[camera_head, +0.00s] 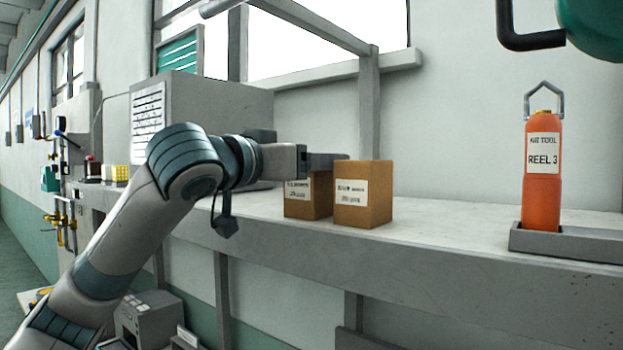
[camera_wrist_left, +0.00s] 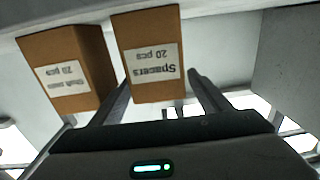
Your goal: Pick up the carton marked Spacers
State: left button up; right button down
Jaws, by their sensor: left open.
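The Spacers carton (camera_wrist_left: 150,85) is a brown box with a white label, shown upside down in the wrist view. In the head view it is the left carton (camera_head: 308,209) on the shelf, its top partly hidden by my gripper. My left gripper (camera_head: 325,160) is open at the height of the carton's upper part. In the wrist view its two fingers (camera_wrist_left: 158,80) point towards the carton, one on each side of its image. I cannot tell whether they touch it.
A similar carton (camera_head: 365,205) stands close beside it, to the right in the head view. The long grey shelf (camera_head: 450,232) is clear from there to an orange Reel 3 cylinder (camera_head: 542,190) in a grey tray (camera_head: 575,246). A grey cabinet (camera_head: 215,105) and a post (camera_head: 369,100) stand behind.

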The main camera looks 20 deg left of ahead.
dwell(0.4)
pick_arm(q)
jog(key=c, duration=1.3)
jog(key=shift+c, duration=0.2)
notch_tip(320, 180, up, 9)
jog(key=b, duration=0.3)
jog(key=shift+d, duration=0.1)
jog(key=shift+r+b, duration=0.3)
jog(key=shift+r, duration=0.2)
